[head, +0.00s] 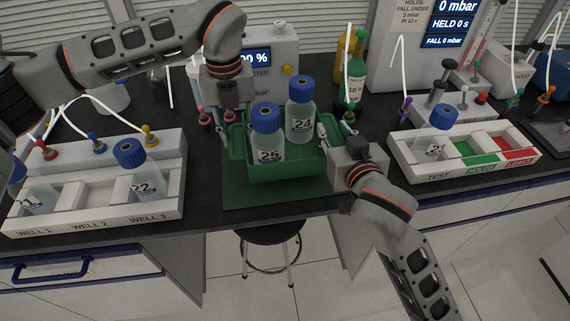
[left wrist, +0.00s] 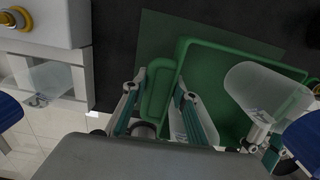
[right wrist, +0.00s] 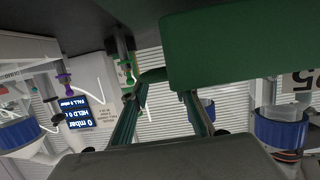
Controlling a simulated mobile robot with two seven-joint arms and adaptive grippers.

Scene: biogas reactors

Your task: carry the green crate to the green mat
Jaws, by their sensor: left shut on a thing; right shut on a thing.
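The green crate (head: 290,169) is in the middle of the head view, holding two blue-capped bottles, 25 (head: 267,140) and 24 (head: 301,112). It is over the green mat (head: 262,194), whose front strip shows. I cannot tell whether the crate touches the mat. My left gripper (head: 226,135) is shut on the crate's left handle, which also shows in the left wrist view (left wrist: 158,92). My right gripper (head: 334,138) is shut on the crate's right side; its grip is partly hidden by the wrist. The crate wall fills part of the right wrist view (right wrist: 240,45).
A white well rack (head: 100,205) with blue-capped bottles stands left of the mat. A white test rack (head: 465,165) with one bottle stands at right. Instruments, a green bottle (head: 354,82) and loose tubes stand behind. The bench's front edge is close to the mat.

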